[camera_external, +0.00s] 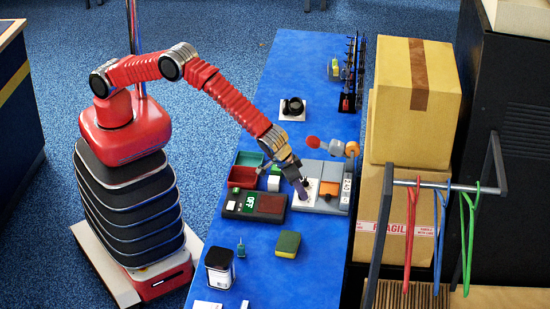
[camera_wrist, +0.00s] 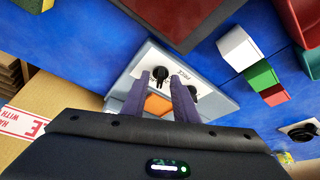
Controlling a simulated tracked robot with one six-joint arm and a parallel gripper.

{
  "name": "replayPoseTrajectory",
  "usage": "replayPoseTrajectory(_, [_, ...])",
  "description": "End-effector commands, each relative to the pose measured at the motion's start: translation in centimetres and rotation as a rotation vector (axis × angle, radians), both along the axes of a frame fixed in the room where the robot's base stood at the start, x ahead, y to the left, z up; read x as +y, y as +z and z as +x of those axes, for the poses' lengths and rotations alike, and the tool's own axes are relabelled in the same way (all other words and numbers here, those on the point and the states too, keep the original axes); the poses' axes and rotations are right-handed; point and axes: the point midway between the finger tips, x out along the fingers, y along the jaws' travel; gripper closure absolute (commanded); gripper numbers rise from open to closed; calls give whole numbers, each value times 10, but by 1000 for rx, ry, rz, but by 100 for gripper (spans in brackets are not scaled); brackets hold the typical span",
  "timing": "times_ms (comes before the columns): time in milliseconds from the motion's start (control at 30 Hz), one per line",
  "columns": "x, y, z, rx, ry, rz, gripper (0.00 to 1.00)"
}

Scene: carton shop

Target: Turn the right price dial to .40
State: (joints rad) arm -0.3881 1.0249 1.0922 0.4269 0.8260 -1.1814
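The price machine (camera_external: 329,202) is a grey box with a white plate on the blue table. In the wrist view, the white plate (camera_wrist: 148,62) is marked PRICE and carries two black dials. One dial (camera_wrist: 160,73) shows between my fingertips. The other dial (camera_wrist: 191,91) is partly behind the finger at the right. My gripper (camera_external: 303,193) points down at the plate; in the wrist view its two dark fingers (camera_wrist: 158,82) are apart with nothing clearly held. I cannot tell whether they touch the dial. The dial settings are too small to read.
An orange square (camera_external: 329,188) and a display (camera_external: 346,190) sit on the machine's right side. A dark box with a green OFF display (camera_external: 249,204) stands close at left. A yellow-green sponge (camera_external: 288,244) lies in front. Cartons (camera_external: 410,110) stand at right.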

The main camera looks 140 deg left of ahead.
Motion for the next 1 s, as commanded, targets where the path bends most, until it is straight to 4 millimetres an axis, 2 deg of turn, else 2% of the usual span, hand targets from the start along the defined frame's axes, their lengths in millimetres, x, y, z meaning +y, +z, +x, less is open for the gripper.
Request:
replayPoseTrajectory(267, [-6, 15, -1, -2, -1, 0, 73])
replayPoseTrajectory(800, [-39, 96, -9, -1, 0, 0, 73])
replayPoseTrajectory(1000, [-48, 120, -12, 0, 0, 0, 73])
